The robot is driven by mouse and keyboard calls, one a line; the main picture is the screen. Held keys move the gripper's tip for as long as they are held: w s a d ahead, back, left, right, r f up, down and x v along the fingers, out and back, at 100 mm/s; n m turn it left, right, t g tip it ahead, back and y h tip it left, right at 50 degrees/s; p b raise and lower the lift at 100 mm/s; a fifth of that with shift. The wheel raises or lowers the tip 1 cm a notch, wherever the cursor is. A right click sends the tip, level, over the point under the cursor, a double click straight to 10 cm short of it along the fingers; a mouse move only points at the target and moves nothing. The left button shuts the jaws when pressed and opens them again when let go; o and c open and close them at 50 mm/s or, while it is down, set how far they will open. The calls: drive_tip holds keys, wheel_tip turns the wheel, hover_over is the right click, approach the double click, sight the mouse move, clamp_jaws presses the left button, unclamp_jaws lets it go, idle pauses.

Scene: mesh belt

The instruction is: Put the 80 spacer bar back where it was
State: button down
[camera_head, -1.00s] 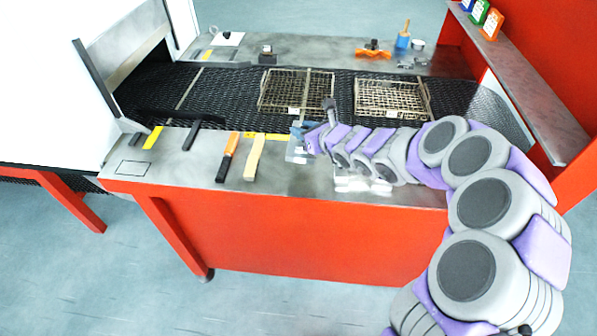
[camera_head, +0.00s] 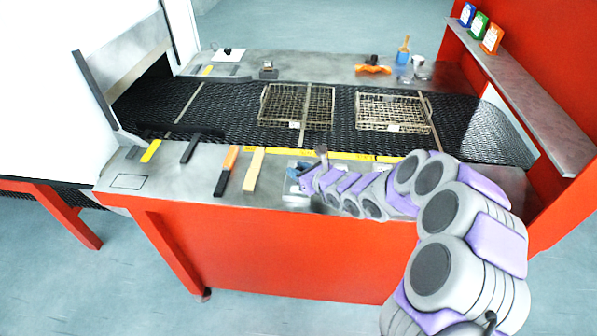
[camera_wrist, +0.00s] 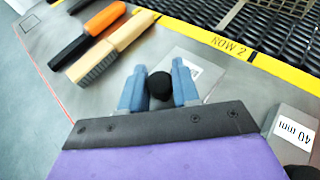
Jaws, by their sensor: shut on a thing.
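My gripper (camera_wrist: 159,88) has its two blue fingers closed around a black round knob (camera_wrist: 160,86). I take this as the knob of the 80 spacer bar; its marking cannot be read, and its body is mostly hidden under the fingers. In the head view my gripper (camera_head: 297,178) is low over the front of the steel bench, left of the arm. A flat grey piece with a white label (camera_wrist: 190,68) lies just beyond the fingers. A block marked 40 mm (camera_wrist: 293,126) is to the right of my gripper. I cannot tell whether the held bar touches the bench.
A wooden-handled brush (camera_head: 254,170) and an orange-handled tool (camera_head: 227,172) lie left of my gripper. Two wire baskets (camera_head: 265,106) (camera_head: 365,110) sit on the belt.

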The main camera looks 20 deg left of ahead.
drive_tip(key=shift+r, duration=0.1)
drive_tip(key=c, duration=0.8)
unclamp_jaws()
drive_tip(key=shift+s+d+r, duration=0.1)
drive_tip(key=shift+s+d, duration=0.05)
drive_tip(key=shift+d, duration=0.1)
drive_tip(key=p+v, duration=0.1)
drive_tip(key=v, duration=1)
drive_tip(key=shift+d, duration=0.2)
drive_tip(key=shift+s+r, duration=0.1)
drive_tip(key=shift+r, duration=0.1)
